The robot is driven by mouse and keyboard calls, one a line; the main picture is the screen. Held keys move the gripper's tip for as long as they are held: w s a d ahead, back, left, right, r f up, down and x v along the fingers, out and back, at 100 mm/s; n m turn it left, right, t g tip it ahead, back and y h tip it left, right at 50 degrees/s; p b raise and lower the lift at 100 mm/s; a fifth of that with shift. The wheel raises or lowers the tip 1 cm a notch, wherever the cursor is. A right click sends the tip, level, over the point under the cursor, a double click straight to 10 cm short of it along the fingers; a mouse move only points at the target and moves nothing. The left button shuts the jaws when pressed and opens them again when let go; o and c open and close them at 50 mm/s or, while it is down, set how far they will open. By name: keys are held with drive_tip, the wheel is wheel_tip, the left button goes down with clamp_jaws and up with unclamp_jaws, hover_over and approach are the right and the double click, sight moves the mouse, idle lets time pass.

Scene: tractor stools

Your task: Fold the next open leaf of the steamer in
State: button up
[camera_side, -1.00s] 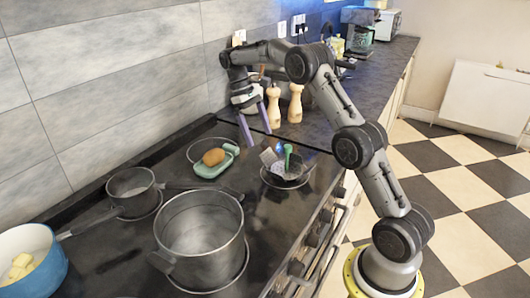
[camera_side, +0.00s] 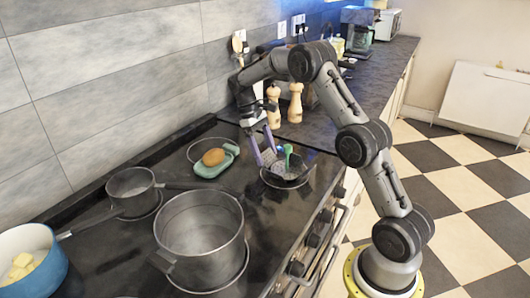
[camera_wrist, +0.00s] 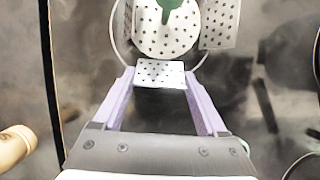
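The steamer (camera_side: 284,180) is a small round metal basket on the hob, with perforated leaves and a green post (camera_side: 288,152) at its middle. In the wrist view its round perforated floor (camera_wrist: 160,38) is at the top. One leaf (camera_wrist: 220,28) stands out at the right. Another leaf (camera_wrist: 160,75) projects toward my gripper. My gripper (camera_side: 267,157) has two purple fingers, spread apart at the steamer's left side. In the wrist view the fingertips (camera_wrist: 160,72) lie on either side of the near leaf, and I cannot tell whether they touch it.
A green dish (camera_side: 210,170) with a brown-topped item is left of the steamer. Two wooden mills (camera_side: 295,104) stand behind the steamer.

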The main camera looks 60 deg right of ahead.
sight(270, 159)
drive_tip(key=c, duration=0.8)
drive_tip(key=shift+s+r+t, duration=0.1)
drive_tip(key=shift+t, duration=0.2)
drive_tip(key=t, duration=0.1)
drive_tip(key=s+t, duration=0.1)
drive_tip(key=t, duration=0.1)
drive_tip(key=shift+s+r, duration=0.15)
drive_tip(key=shift+r, duration=0.2)
drive_tip(key=shift+s+a+t+h, duration=0.15)
drive_tip(key=shift+s+t, duration=0.25)
drive_tip(key=shift+t, duration=0.8)
drive_tip(key=shift+s+d+t+h, duration=0.15)
drive_tip(key=shift+s+t, duration=0.2)
drive_tip(key=shift+t, duration=1.15)
drive_tip(key=shift+a, duration=0.1)
drive_tip(key=o, duration=1.3)
drive_tip(key=shift+r, duration=0.1)
